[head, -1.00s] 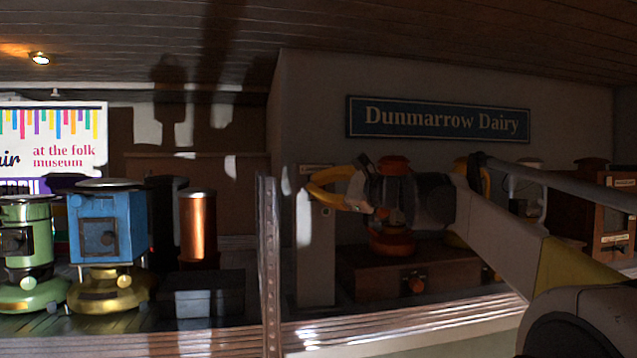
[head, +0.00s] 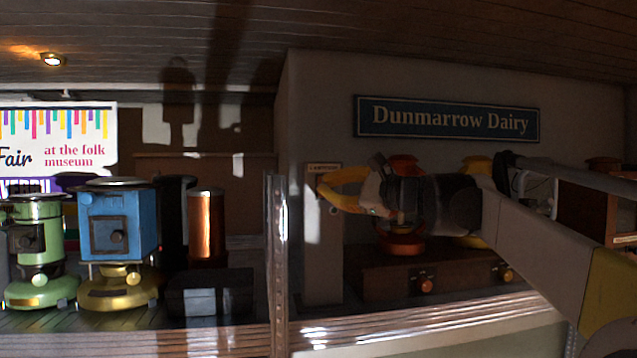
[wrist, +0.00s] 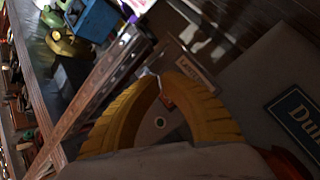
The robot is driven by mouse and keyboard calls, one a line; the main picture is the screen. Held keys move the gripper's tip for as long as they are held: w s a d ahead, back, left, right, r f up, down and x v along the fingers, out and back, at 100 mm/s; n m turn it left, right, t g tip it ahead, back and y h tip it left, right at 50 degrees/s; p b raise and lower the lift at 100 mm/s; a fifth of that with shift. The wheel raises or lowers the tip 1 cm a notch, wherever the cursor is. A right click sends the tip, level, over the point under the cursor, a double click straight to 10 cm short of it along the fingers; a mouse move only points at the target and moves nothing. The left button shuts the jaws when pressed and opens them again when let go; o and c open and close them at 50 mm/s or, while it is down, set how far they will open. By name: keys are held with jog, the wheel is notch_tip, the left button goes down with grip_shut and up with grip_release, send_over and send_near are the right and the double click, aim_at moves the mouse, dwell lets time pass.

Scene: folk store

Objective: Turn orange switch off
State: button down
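A wooden box (head: 375,274) on the shelf carries a round orange knob (head: 426,285) and a yellow knob (head: 506,273) on its front. An orange lamp (head: 402,246) stands on it, partly behind my arm. My gripper (head: 319,187) has curved yellow fingers, to the left of the lamp and in front of a pale upright post (head: 322,245) with a small label at its top. In the wrist view my fingertips (wrist: 168,72) curve close together near the label. Contact is unclear.
A metal upright (head: 277,260) stands left of the post. Blue (head: 118,230) and green (head: 38,235) stoves, a copper cylinder (head: 207,225) and a dark box (head: 210,295) stand farther left. A Dunmarrow Dairy sign (head: 448,119) hangs on the wall above.

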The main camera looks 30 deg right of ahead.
jog(key=shift+s+a+f, duration=0.1)
jog(key=shift+s+a, duration=0.15)
jog(key=shift+s, duration=0.5)
jog(key=shift+s+a+f, duration=0.1)
jog(key=shift+s+a, duration=0.1)
jog(key=shift+s, duration=0.55)
